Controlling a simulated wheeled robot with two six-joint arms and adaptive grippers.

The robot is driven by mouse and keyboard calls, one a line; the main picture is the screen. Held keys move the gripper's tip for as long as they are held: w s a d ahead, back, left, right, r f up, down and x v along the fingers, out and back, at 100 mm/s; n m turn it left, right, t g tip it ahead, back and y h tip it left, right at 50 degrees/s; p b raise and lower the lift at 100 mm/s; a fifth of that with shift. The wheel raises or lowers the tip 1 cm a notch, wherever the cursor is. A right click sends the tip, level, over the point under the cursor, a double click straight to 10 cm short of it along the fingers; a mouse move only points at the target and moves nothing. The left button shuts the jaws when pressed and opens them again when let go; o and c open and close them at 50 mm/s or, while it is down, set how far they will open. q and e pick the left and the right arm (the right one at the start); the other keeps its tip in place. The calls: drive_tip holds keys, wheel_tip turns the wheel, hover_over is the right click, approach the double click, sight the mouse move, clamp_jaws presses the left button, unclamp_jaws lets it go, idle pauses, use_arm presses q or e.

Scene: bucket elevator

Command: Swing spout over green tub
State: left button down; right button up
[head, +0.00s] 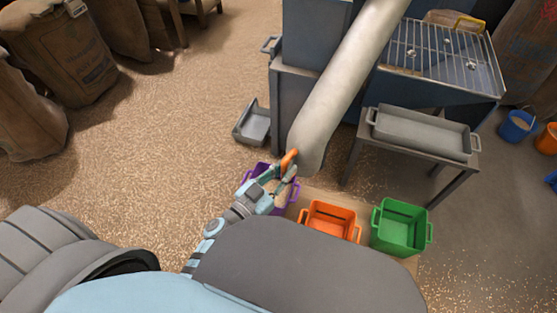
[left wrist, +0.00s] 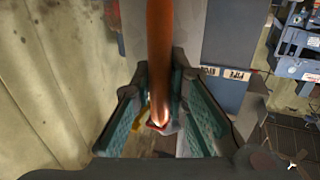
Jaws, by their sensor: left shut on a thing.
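The spout (head: 335,95) is a long pale grey tube that slants down from the top of the head view. Its lower end is above the purple tub (head: 256,169), which is partly hidden by my left gripper. My left gripper (head: 286,172) is shut on the orange handle (head: 289,157) at the spout's lower end. In the left wrist view the handle (left wrist: 159,50) stands between the two teal-padded fingers. The green tub (head: 401,228) stands at the right end of the row, apart from the spout. My right gripper is not in view.
The orange tub (head: 330,219) stands between the purple and green tubs. A grey table (head: 420,148) with a metal tray (head: 424,132) stands behind the green tub. A grey bin (head: 252,122) lies on the grain-strewn floor. Sacks (head: 62,50) stand at the left.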

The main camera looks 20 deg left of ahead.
use_arm(q)
drive_tip(key=shift+s+d, duration=0.15)
drive_tip(key=shift+d, duration=0.25)
drive_tip(key=shift+a, duration=0.15)
drive_tip(key=c, duration=1.6)
unclamp_jaws()
drive_tip(key=shift+s, duration=0.1)
drive_tip(key=shift+o, duration=0.2)
drive_tip(key=v, duration=1.2)
